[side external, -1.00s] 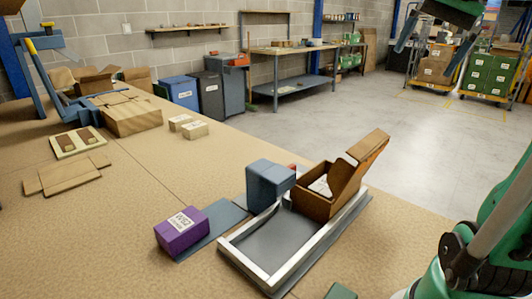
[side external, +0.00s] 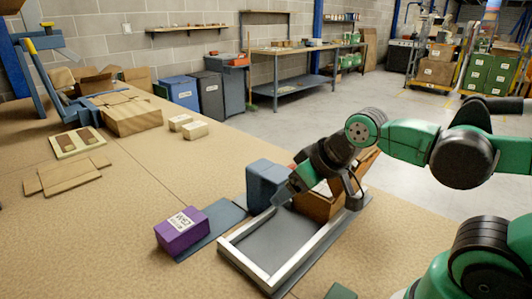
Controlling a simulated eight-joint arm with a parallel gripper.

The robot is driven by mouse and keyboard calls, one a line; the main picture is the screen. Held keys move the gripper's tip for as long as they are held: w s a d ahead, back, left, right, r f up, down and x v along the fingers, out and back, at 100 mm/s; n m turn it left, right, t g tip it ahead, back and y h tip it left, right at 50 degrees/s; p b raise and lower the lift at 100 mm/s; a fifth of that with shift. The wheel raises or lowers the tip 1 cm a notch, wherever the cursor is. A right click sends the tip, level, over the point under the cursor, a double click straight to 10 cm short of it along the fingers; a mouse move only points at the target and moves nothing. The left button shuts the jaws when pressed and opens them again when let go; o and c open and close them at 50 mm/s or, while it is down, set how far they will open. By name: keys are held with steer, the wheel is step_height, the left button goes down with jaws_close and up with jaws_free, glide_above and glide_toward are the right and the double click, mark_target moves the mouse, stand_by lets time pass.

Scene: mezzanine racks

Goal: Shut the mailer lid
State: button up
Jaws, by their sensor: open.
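The brown cardboard mailer (side external: 318,207) sits at the far end of a white-rimmed grey tray (side external: 245,262). Its lid (side external: 369,161) stands raised and tilted at the right side, mostly hidden behind my gripper. A pale label inside the mailer shows only in part. My gripper (side external: 318,196) is open, its fingers spread, in front of and above the mailer. I cannot tell whether it touches the mailer or the lid.
A blue-grey block (side external: 264,182) stands at the tray's left edge, close to my gripper. A purple labelled box (side external: 182,232) sits on a grey plate to the left. Two pale small boxes (side external: 194,130) lie farther back. The table's front left is clear.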

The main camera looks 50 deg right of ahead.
step_height(320, 180, up, 6)
steer(key=shift+r, duration=0.15)
jaws_close()
step_height(320, 180, up, 12)
steer(key=s+d+n+g, duration=0.5)
steer(key=d+n, duration=0.4)
steer(key=n, duration=0.9)
steer(key=s+d+n+g, duration=0.2)
steer(key=s+d+n, duration=0.6)
steer(key=n, duration=1)
steer(key=w+f, duration=0.2)
steer(key=f, duration=0.5)
steer(key=w+d+f, duration=0.1)
steer(key=w+f, duration=0.2)
steer(key=f, duration=0.4)
steer(key=shift+w+d+f, duration=0.25)
steer(key=shift+w+d, duration=0.05)
